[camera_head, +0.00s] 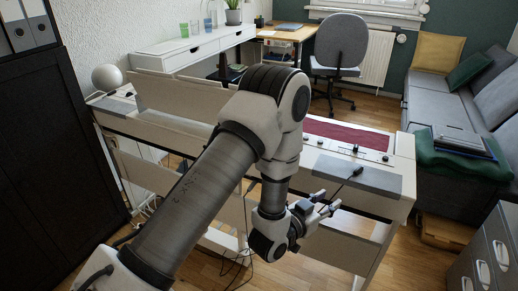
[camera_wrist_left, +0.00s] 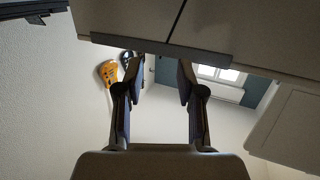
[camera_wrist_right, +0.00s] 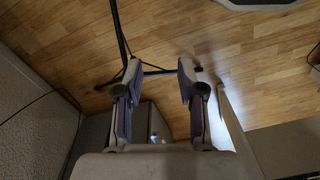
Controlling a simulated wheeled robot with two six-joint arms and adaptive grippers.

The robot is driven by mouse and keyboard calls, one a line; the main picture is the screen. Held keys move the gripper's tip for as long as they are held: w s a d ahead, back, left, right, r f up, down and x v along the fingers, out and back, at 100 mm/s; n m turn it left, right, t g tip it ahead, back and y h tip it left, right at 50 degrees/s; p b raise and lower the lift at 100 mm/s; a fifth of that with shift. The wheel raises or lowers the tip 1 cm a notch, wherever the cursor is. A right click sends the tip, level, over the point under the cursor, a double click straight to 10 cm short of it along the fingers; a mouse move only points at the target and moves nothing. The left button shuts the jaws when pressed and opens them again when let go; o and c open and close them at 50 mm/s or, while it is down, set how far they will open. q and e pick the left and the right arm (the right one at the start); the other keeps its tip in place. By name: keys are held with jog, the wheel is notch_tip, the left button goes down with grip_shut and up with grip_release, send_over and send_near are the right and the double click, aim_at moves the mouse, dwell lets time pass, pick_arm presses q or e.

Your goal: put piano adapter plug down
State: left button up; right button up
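The piano (camera_head: 395,205) is a long white body across the middle of the head view, with a dark red strip (camera_head: 345,134) along its top. A small black plug-like piece (camera_head: 357,172) shows at the grey pad on its right end, with a thin dark line running from it towards my left gripper (camera_head: 328,203). I cannot tell whether it rests there. My left gripper is in front of that end, fingers apart; the left wrist view (camera_wrist_left: 158,95) shows nothing between them. My right gripper (camera_wrist_right: 158,95) is open and empty in its wrist view, and not seen in the head view.
Loose cables (camera_head: 238,262) hang below the piano to the floor. A grey drawer cabinet (camera_head: 490,255) stands at the lower right, a sofa (camera_head: 425,105) at the right. A dark cabinet (camera_head: 50,150) fills the left.

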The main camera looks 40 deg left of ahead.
pick_arm(q)
jog(key=s+f+n+g+y, duration=0.1)
jog(key=s+f+g, duration=0.9)
jog(key=s+f, duration=0.85)
jog(key=s+f+g, duration=0.3)
jog(key=s, duration=0.3)
jog(key=s+f+g, duration=0.3)
jog(key=s, duration=0.4)
jog(key=shift+s+a+n+g+y, duration=0.2)
jog(key=shift+n+g+y, duration=0.1)
jog(key=shift+g, duration=0.1)
